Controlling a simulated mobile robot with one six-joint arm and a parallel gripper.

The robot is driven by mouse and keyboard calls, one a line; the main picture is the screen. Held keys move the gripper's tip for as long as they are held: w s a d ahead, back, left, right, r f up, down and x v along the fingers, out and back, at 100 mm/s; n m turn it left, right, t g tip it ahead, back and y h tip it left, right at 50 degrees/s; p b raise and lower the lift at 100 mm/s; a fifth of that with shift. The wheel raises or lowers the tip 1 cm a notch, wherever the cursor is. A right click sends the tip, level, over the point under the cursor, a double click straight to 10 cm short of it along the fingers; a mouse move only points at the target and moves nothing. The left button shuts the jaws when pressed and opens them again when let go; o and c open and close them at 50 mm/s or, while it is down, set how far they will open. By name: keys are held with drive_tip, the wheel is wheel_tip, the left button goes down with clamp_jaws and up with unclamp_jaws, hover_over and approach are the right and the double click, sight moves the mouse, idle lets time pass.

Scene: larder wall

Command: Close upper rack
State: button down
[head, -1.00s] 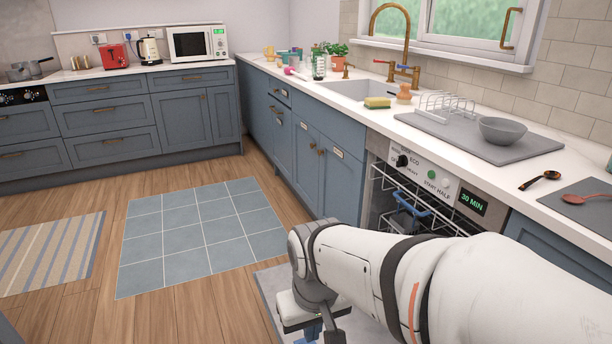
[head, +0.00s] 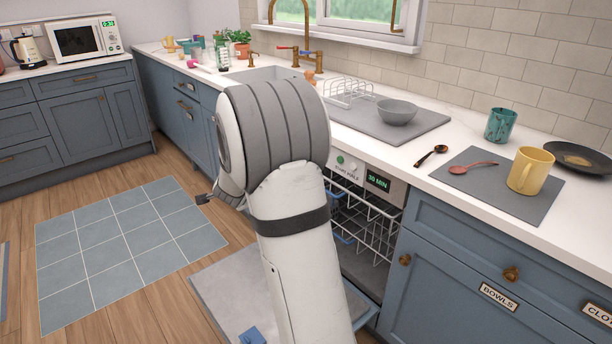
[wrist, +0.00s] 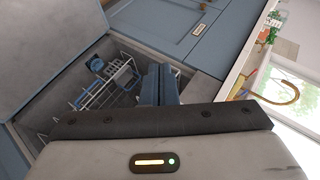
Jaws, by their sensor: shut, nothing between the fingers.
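The upper rack (head: 372,226) is a white wire basket in the open dishwasher at the middle right of the head view. Its near side shows, standing out at least partly, with something blue behind its wires. My arm hides its left part. In the wrist view a white wire rack (wrist: 92,98) with blue items lies left of my fingers; I cannot tell for sure which rack it is. My gripper (wrist: 159,84) is shut and empty, its two blue-grey fingers together just beside that rack. I cannot tell whether they touch it. The fingers are hidden in the head view.
The dishwasher door (head: 215,283) is lowered flat over the floor. The worktop (head: 425,172) above carries a grey bowl (head: 397,112), a yellow mug (head: 530,171) and spoons. Blue cabinets (head: 475,265) flank the opening. Open floor with a tiled mat (head: 125,245) lies left.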

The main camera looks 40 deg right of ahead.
drive_tip(key=w+d+f+m+g+h+p, duration=0.1)
drive_tip(key=d+f+m+g+h+p, duration=0.1)
drive_tip(key=d+m+h, duration=0.65)
drive_tip(key=m+g+p, duration=0.2)
drive_tip(key=m+g, duration=0.5)
approach(339, 187)
drive_tip(key=shift+h, duration=0.45)
drive_tip(key=x, duration=0.2)
drive_tip(key=f+b+x, duration=0.1)
drive_tip(key=x, duration=0.2)
drive_tip(key=shift+w+f, duration=0.1)
drive_tip(key=shift+f, duration=0.05)
drive_tip(key=shift+d+f, duration=0.1)
drive_tip(key=shift+d, duration=0.45)
